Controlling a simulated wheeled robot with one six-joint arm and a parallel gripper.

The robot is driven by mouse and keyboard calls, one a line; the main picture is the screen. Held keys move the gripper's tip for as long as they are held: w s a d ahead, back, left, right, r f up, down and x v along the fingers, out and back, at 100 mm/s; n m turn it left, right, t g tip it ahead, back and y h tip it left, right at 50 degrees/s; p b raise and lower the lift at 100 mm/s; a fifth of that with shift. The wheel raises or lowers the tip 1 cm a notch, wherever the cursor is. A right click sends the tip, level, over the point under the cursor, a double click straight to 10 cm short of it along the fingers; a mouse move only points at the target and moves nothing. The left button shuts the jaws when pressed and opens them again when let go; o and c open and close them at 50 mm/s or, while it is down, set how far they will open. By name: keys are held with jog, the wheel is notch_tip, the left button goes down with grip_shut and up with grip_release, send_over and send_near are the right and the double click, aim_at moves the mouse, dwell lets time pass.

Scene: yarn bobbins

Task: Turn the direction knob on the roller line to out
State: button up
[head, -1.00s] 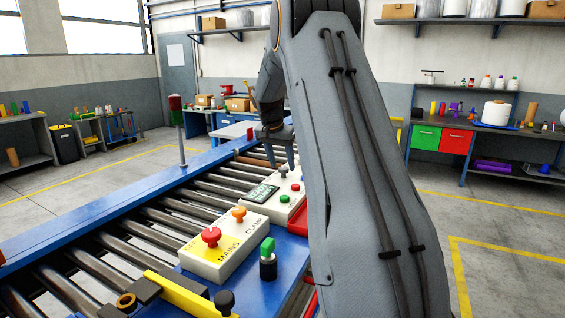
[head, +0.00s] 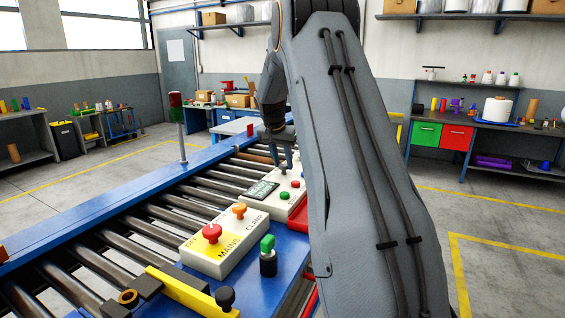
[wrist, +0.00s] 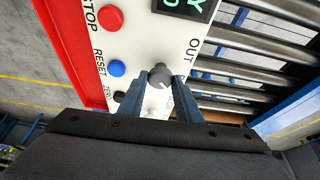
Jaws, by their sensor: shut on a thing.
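The direction knob (wrist: 159,77) is dark grey and round with a pale pointer mark. It stands on the white control panel (wrist: 135,55), and the word OUT is printed to its upper right in the wrist view. The pointer mark seems to face the lower right, away from OUT. My gripper (wrist: 159,84) is shut on the knob, one blue-grey finger on each side. In the head view my gripper (head: 284,166) reaches down to the far end of the panel (head: 290,207), and its fingers hide the knob. The label below the knob is mostly covered.
The panel also has a red STOP button (wrist: 110,18), a blue RESET button (wrist: 117,68) and a display (wrist: 182,6). Metal rollers (wrist: 255,72) run alongside. Nearer stands a MAINS and CLAMP box (head: 225,257) with red and orange knobs, beside a green switch (head: 268,246).

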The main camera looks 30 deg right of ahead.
jog(key=shift+s, duration=0.1)
jog(key=n, duration=0.2)
jog(key=n+t+y+p, duration=0.1)
jog(key=n, duration=0.2)
jog(key=shift+s+d+y, duration=0.1)
jog(key=shift+d+y, duration=0.05)
jog(key=shift+y, duration=0.15)
jog(key=n+y, duration=0.1)
jog(key=n, duration=0.2)
jog(key=shift+d+n+t, duration=0.1)
jog(key=shift+n+t, duration=0.3)
jog(key=n+y+b, duration=0.1)
jog(key=n+y, duration=0.1)
jog(key=n, duration=0.2)
jog(key=shift+d+f+b, duration=0.1)
jog(key=shift+d+b, duration=0.1)
jog(key=shift+b, duration=0.15)
jog(key=n+b, duration=0.1)
jog(key=n, duration=0.1)
jog(key=n+y, duration=0.1)
jog(key=n, duration=0.1)
jog(key=shift+d+n+y+b, duration=0.1)
jog(key=shift+n+y+b, duration=0.2)
jog(key=shift+b, duration=0.1)
jog(key=o, duration=1.1)
jog(key=shift+c, duration=0.2)
jog(key=b+v, duration=0.2)
jog(key=v, duration=0.6)
